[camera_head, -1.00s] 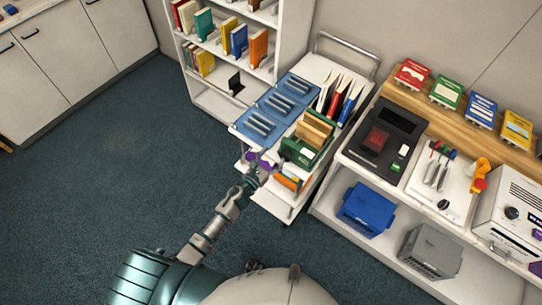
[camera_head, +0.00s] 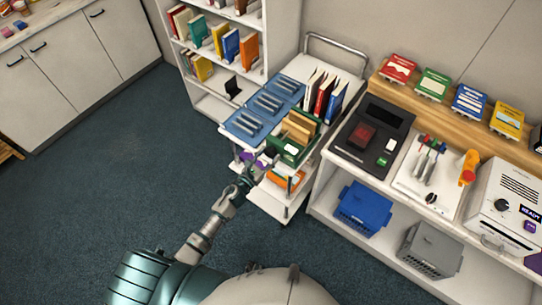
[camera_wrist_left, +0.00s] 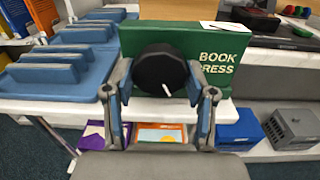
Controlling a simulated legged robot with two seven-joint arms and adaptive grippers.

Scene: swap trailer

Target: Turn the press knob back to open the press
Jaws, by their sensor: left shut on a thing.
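The green book press (camera_head: 297,140) stands on the top of the white cart, with books in it. In the left wrist view, its green front (camera_wrist_left: 205,42) reads "BOOK PRESS". The round black press knob (camera_wrist_left: 160,71) with a short white mark sits on that front; the mark points down and to the right. My left gripper (camera_wrist_left: 166,105) has one finger on each side of the knob and is shut on it. In the head view, my left gripper (camera_head: 258,164) reaches the front of the press, and the knob is hard to make out there. My right gripper is not in view.
Blue trays (camera_head: 265,105) lie beside the press, and upright books (camera_head: 325,95) stand behind it. The cart's lower shelf holds an orange book (camera_head: 285,181). A counter with a black device (camera_head: 375,132) stands to the right.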

